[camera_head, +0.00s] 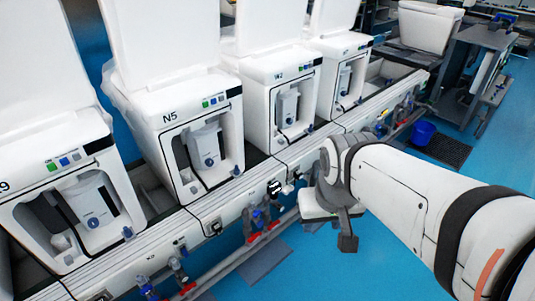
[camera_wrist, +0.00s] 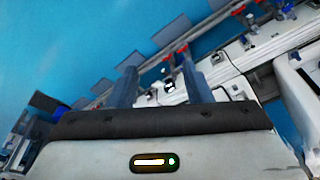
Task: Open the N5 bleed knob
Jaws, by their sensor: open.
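The N5 unit (camera_head: 190,130) is a white toilet module in the head view, left of the middle, with its lid raised. Inside its front opening is a white canister with a round dark-blue knob (camera_head: 208,162). A smaller blue knob (camera_head: 236,171) sits at the opening's lower right. I cannot tell which one is the bleed knob. My gripper (camera_wrist: 160,85) is open and empty in the wrist view, its two fingers apart. In the head view my arm reaches in from the right, and the gripper hangs over the aisle, right of N5 and clear of it.
The blue floor (camera_head: 390,265) is open in front. A blue bucket (camera_head: 423,132) stands further back.

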